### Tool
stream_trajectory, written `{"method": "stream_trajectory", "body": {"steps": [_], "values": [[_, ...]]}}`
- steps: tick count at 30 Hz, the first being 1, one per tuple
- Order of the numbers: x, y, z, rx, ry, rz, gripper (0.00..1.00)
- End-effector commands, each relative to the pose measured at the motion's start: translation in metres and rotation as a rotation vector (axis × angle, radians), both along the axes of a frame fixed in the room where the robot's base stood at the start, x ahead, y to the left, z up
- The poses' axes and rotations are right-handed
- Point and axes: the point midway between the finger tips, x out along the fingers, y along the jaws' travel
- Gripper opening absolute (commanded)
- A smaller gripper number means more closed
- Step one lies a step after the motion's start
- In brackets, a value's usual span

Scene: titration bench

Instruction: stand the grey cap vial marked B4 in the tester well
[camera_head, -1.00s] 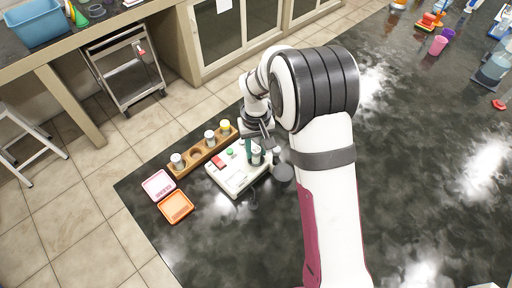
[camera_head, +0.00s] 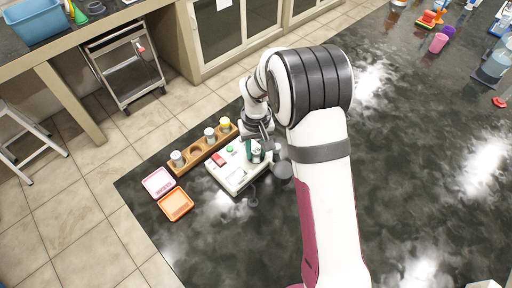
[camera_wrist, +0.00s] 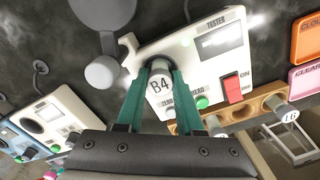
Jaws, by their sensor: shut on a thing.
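The grey cap vial marked B4 (camera_wrist: 159,86) is held between the teal fingers of my gripper (camera_wrist: 160,74), with its marked cap facing the wrist camera. The white tester (camera_wrist: 205,62), with a red switch and a green button, lies right below and beyond it. In the head view my gripper (camera_head: 255,151) is shut on the vial over the right part of the tester (camera_head: 228,179). The tester well is hidden behind the vial and fingers. I cannot tell whether the vial's lower end is in the well or above it.
A wooden rack (camera_head: 187,162) with several vials stands behind the tester. A pink tray (camera_head: 158,182) and an orange tray (camera_head: 176,205) lie to its left. A round grey part (camera_wrist: 103,73) sits beside the tester. Other instruments (camera_wrist: 40,125) show at the wrist view's left.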

Motion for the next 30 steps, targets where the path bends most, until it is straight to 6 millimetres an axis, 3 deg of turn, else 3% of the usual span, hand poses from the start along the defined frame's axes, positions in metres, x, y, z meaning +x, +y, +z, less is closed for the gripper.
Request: {"method": "stream_trajectory", "body": {"steps": [5,6,12,18,22,23,30], "values": [[-0.0001,0.0000,-0.0009,0.000,0.000,0.000,0.01],[-0.0001,0.0000,-0.0009,0.000,0.000,0.000,0.38],[0.0000,0.0000,-0.0008,0.000,0.000,0.000,0.71],[0.0000,0.0000,-0.0007,0.000,0.000,0.000,0.71],[0.0000,0.0000,-0.0007,0.000,0.000,0.000,0.94],[0.0000,0.0000,-0.0007,0.000,0.000,0.000,0.96],[0.0001,0.0000,-0.0005,0.000,0.000,0.000,0.96]]}}
